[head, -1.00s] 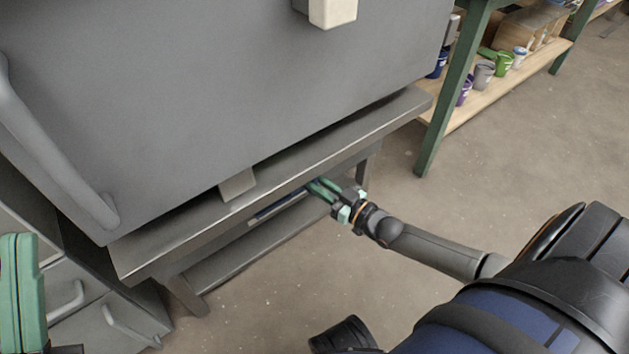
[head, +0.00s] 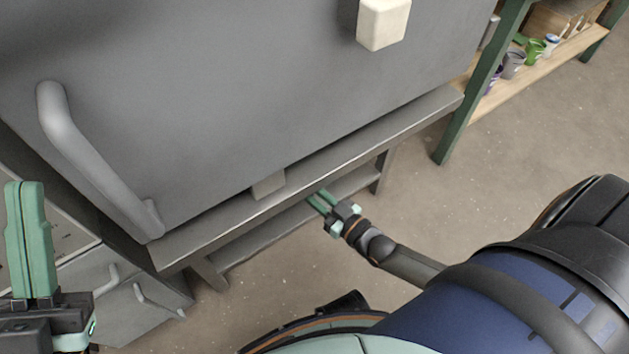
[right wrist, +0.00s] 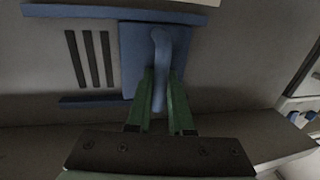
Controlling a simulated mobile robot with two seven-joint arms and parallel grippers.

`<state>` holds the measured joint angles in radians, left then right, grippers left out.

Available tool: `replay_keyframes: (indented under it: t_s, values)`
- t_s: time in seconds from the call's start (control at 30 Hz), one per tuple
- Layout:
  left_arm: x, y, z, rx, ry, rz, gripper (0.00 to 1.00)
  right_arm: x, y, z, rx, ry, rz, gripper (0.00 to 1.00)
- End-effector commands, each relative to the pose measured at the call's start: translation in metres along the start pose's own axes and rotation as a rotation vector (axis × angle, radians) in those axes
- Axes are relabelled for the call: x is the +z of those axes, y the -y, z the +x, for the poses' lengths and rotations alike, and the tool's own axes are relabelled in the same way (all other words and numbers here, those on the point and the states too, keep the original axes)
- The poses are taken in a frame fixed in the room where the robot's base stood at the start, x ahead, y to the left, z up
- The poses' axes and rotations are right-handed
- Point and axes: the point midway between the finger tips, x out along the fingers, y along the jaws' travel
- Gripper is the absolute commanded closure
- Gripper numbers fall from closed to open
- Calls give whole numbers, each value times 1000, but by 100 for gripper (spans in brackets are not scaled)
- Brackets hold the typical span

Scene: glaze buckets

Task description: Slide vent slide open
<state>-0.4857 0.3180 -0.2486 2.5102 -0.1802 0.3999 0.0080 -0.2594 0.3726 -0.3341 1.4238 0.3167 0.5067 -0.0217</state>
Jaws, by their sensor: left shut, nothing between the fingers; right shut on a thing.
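The vent slide is a blue plate (right wrist: 130,58) with a curved blue handle (right wrist: 160,50), seen in the right wrist view. It sits between two blue rails (right wrist: 112,12). Dark vent slots (right wrist: 90,58) show uncovered to the left of the plate. My right gripper (right wrist: 158,85) is shut on the handle. My left gripper (head: 26,195) is shut and empty at the left edge, in front of the kiln.
The grey kiln (head: 250,100) with its bar handle (head: 90,155) fills the upper left, above its metal stand (head: 330,155). Grey drawers (head: 125,300) stand at lower left. A green-legged shelf (head: 480,90) with several cups is at upper right. The floor between is clear.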

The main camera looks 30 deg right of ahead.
Motion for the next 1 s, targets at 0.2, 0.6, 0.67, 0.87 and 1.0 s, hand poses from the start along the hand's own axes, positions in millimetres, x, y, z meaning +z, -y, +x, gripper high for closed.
replay_keyframes:
  t_s: [0.2,0.6,0.67,0.87,1.0]
  values:
    - [0,-1,0,1,1,-2,100,1,0,0,-1,1,-1,69]
    - [0,0,0,-4,2,-4,100,0,0,-1,0,0,0,50]
    - [0,0,1,-5,2,-4,100,0,0,-3,0,1,0,50]
    - [-8,5,9,-12,-1,-13,100,-2,0,-30,0,5,0,50]
    - [-15,8,15,-15,-6,-15,100,-2,0,-62,0,6,0,50]
